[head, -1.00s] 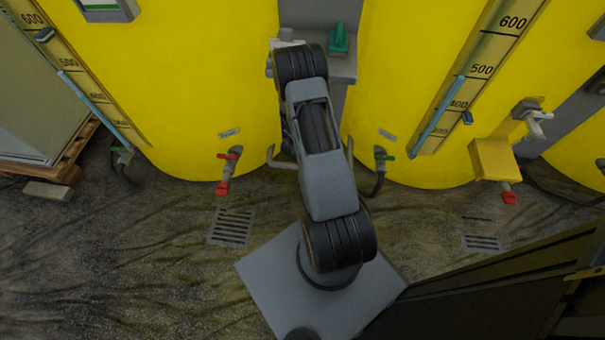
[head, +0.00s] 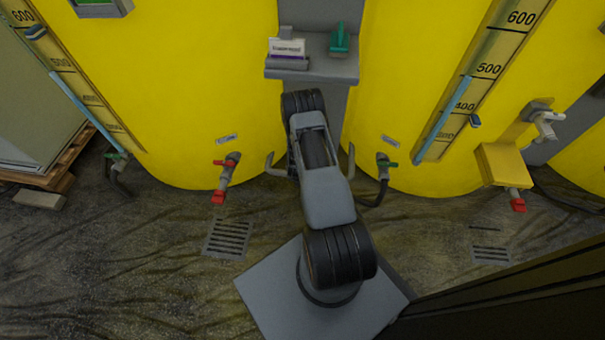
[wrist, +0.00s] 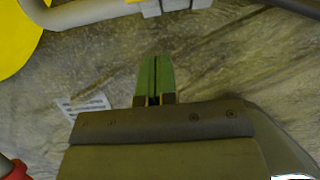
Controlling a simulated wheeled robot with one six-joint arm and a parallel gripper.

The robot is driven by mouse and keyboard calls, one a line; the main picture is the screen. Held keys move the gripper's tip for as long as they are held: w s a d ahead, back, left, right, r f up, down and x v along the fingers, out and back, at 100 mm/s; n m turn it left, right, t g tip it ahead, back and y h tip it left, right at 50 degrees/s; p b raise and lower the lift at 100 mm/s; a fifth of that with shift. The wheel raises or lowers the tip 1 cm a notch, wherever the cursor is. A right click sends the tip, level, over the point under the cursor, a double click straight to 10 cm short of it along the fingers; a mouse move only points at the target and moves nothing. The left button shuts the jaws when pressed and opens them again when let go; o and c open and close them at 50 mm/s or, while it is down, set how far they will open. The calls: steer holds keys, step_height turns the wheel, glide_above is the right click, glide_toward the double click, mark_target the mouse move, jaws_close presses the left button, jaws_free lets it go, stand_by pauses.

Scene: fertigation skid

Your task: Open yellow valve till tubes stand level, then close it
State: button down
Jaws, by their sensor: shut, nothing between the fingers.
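My gripper (wrist: 155,82) shows in the wrist view with its green fingers shut together and nothing between them, above the floor. The arm hides it in the head view. I cannot make out the yellow valve; the arm covers the middle of the grey pipe (head: 273,164) between the tanks. That pipe seems to cross the top of the wrist view (wrist: 95,12), with a grey fitting (wrist: 175,5) ahead of the fingers and apart from them. The left sight tube (head: 85,100) and right sight tube (head: 445,120) both hold blue liquid reaching a little below their 500 marks.
Red-handled taps stick out from the left tank (head: 226,176) and at the right (head: 517,200). Green-handled taps are at the left (head: 117,157) and right (head: 387,163) tubes. A shelf (head: 335,68) stands between the tanks. A dark cabinet (head: 500,300) fills the lower right.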

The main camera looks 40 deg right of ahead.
steer(key=shift+w+d+f+b, duration=0.15)
steer(key=shift+w+d+f, duration=0.05)
steer(key=shift+w+d, duration=0.6)
steer(key=shift+w+d+f+b, duration=0.15)
steer(key=shift+w+d+f, duration=0.05)
steer(key=shift+w+d, duration=0.55)
steer(key=shift+a, duration=0.1)
